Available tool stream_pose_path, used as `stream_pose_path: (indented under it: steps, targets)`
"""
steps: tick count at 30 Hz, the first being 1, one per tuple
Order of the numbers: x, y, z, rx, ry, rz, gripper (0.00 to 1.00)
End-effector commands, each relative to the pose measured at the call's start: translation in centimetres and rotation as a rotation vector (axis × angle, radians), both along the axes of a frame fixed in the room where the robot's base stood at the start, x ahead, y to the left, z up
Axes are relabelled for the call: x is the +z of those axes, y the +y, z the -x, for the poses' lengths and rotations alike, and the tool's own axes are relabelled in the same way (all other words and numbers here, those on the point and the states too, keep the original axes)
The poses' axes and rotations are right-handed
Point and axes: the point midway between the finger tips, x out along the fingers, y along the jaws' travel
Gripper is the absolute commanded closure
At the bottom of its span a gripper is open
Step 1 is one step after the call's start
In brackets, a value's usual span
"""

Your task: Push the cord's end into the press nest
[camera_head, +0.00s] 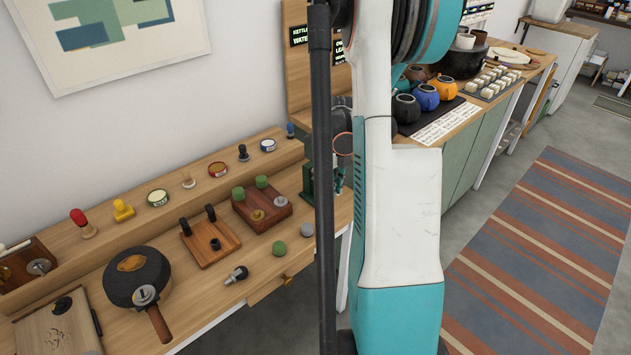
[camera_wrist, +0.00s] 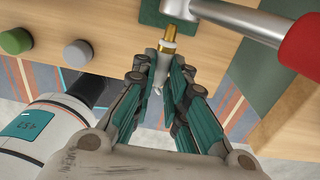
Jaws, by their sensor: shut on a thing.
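My gripper (camera_wrist: 160,72) is in the middle of the wrist view. It is shut on the cord's end (camera_wrist: 168,42), a grey piece with a brass tip and a pale ring. The tip points up in the picture, toward a dark green press base (camera_wrist: 152,14) on the wooden bench. I cannot tell whether the tip touches the press, and I cannot make out the nest. A steel press lever (camera_wrist: 237,18) with a red grip (camera_wrist: 302,47) crosses at upper right. In the head view, part of the green press (camera_head: 307,184) shows, while my arm hides most of the work area.
A green knob (camera_wrist: 15,41) and a grey knob (camera_wrist: 77,53) sit on the bench, left of my gripper. In the head view the bench also holds a round dark pot (camera_head: 133,272), stamps and wooden blocks (camera_head: 209,241). Teapots (camera_head: 427,97) stand on the counter behind.

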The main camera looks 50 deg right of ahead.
Motion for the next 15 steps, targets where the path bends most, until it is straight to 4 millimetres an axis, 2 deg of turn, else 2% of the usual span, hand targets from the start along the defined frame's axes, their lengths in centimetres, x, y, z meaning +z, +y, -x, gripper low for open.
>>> stream_pose_path:
  steps: [15]
  targets:
    - [-0.01,-0.01,-0.31,0.001,0.0,0.0,1.0]
